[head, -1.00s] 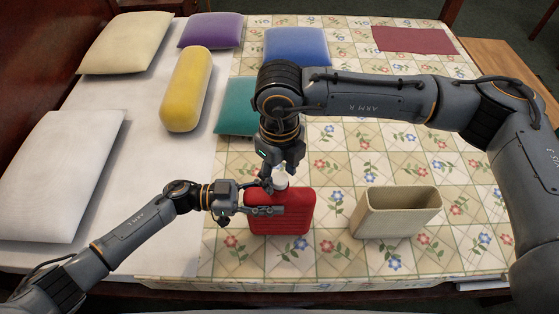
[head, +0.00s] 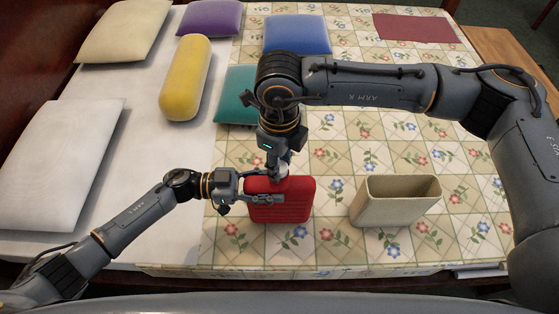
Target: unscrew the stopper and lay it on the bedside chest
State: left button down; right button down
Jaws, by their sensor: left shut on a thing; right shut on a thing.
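A red ribbed hot-water bottle (head: 296,211) stands upright near the front edge of the bed. My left gripper (head: 268,197) is shut on its upper part from the left. A pale stopper (head: 283,169) shows at the bottle's top, mostly covered by my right gripper (head: 279,174), which comes down from above and is shut on it. I cannot tell how far the stopper is turned. A wooden top (head: 508,80), perhaps the bedside chest, is beside the bed at the right.
A beige open holder (head: 391,209) stands right of the bottle. A yellow bolster (head: 186,78), a teal cushion (head: 236,101), a blue cushion (head: 297,35), a purple cushion (head: 210,17) and pale pillows (head: 58,165) lie left and behind. A maroon cloth (head: 416,30) lies far right.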

jog(key=n, duration=0.6)
jog(key=shift+n, duration=0.3)
jog(key=shift+r, duration=0.2)
jog(key=shift+r, duration=0.9)
jog(key=shift+r, duration=2.05)
pick_arm(q)
jog(key=c, duration=0.6)
grip_release()
